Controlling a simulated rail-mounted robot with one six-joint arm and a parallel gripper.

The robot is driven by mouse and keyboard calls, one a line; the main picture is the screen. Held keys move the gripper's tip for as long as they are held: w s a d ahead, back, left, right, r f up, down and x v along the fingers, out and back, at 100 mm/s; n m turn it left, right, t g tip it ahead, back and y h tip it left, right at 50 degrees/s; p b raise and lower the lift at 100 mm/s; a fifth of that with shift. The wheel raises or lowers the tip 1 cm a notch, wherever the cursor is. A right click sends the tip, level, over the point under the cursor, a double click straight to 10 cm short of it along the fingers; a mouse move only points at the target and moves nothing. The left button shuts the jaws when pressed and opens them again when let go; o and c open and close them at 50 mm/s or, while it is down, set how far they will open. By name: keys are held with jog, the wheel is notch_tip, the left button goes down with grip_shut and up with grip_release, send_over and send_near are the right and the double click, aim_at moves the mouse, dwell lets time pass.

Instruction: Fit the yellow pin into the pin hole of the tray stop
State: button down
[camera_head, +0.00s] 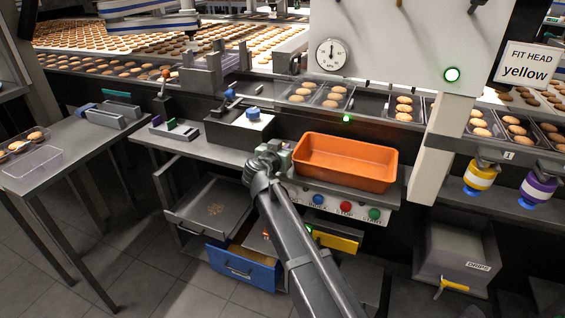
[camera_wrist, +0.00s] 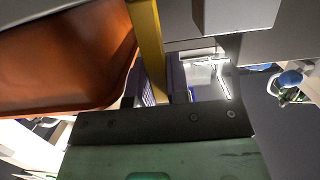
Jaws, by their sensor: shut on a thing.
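My gripper (camera_head: 284,157) is beside the left end of the orange bin in the head view, at the front of the bench. In the wrist view its dark palm bar fills the bottom, and the fingers (camera_wrist: 168,97) are partly hidden. A long yellow bar (camera_wrist: 148,45), which looks like the yellow pin, runs upward from between the fingers; I cannot see its far end. The pin in the jaws is hidden in the head view. I cannot single out the tray stop or its pin hole in either view.
The orange bin (camera_head: 345,181) is close to the gripper and also fills the left of the wrist view (camera_wrist: 60,60). A grey box with a blue knob (camera_head: 253,113) stands left of it. A button panel (camera_head: 345,207) is below. Open drawers (camera_head: 243,268) hang under the bench.

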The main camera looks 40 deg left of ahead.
jog(key=shift+f+p, duration=0.1)
jog(key=shift+p, duration=0.2)
jog(key=shift+f, duration=0.25)
jog(key=c, duration=1.1)
grip_release()
jog(key=shift+r, duration=0.1)
